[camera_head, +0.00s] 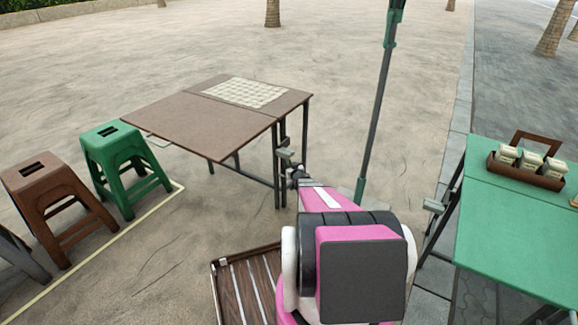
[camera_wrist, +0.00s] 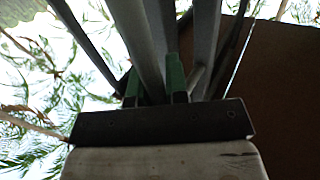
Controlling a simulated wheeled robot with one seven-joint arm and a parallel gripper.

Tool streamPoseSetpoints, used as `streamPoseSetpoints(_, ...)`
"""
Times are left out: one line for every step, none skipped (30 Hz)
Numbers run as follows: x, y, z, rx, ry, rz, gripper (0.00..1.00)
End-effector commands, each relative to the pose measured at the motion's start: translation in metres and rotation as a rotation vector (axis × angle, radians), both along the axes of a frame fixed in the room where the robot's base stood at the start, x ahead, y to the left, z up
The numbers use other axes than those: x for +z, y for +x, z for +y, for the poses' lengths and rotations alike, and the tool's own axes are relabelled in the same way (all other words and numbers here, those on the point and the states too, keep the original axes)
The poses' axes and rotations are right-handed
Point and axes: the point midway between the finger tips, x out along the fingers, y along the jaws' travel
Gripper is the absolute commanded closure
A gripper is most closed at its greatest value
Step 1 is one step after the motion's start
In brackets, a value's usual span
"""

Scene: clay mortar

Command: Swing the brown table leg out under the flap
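The brown folding table (camera_head: 272,115) stands left of centre in the head view. Its brown flap (camera_head: 195,125) reaches out to the left, about level with the top. The dark metal legs (camera_head: 277,165) stand close together under the right part, with a low bar running left below the flap. My gripper (camera_head: 286,160) is at these legs, below the table's near right corner. In the wrist view, its green fingertips (camera_wrist: 155,85) stand close together on both sides of a grey leg bar (camera_wrist: 138,40). The bar fills the gap, so the gripper looks shut on it.
A green stool (camera_head: 115,150) and a brown stool (camera_head: 45,185) stand left of the flap. A green pole (camera_head: 377,100) rises right of my gripper. A green table (camera_head: 520,235) with a brown caddy (camera_head: 525,175) stands at the right. Ground beneath the flap looks mostly clear.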

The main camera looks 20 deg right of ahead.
Motion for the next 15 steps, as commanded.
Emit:
streamPoseSetpoints(0.0,0.0,0.0,0.0,0.0,0.0,1.0)
streamPoseSetpoints(0.0,0.0,0.0,0.0,0.0,0.0,1.0)
streamPoseSetpoints(0.0,-0.001,0.001,0.0,0.0,0.0,1.0)
streamPoseSetpoints(0.0,-0.002,0.002,0.0,0.0,0.0,1.0)
streamPoseSetpoints(0.0,-0.002,0.003,0.001,0.0,0.0,1.0)
streamPoseSetpoints(0.0,-0.004,0.005,0.001,0.0,0.0,1.0)
streamPoseSetpoints(0.001,-0.006,0.007,0.001,0.0,0.0,1.0)
streamPoseSetpoints(0.001,-0.008,0.009,0.001,0.001,0.0,1.0)
streamPoseSetpoints(0.001,-0.012,0.013,0.002,0.0,0.0,1.0)
streamPoseSetpoints(0.001,-0.015,0.017,0.002,0.0,0.0,1.0)
streamPoseSetpoints(0.002,-0.018,0.021,0.001,0.0,0.0,1.0)
streamPoseSetpoints(0.002,-0.023,0.028,0.002,0.001,0.0,1.0)
streamPoseSetpoints(0.002,-0.027,0.034,0.003,0.001,0.0,1.0)
streamPoseSetpoints(0.002,-0.031,0.04,0.003,0.001,0.001,1.0)
streamPoseSetpoints(0.002,-0.037,0.049,0.003,0.001,0.001,1.0)
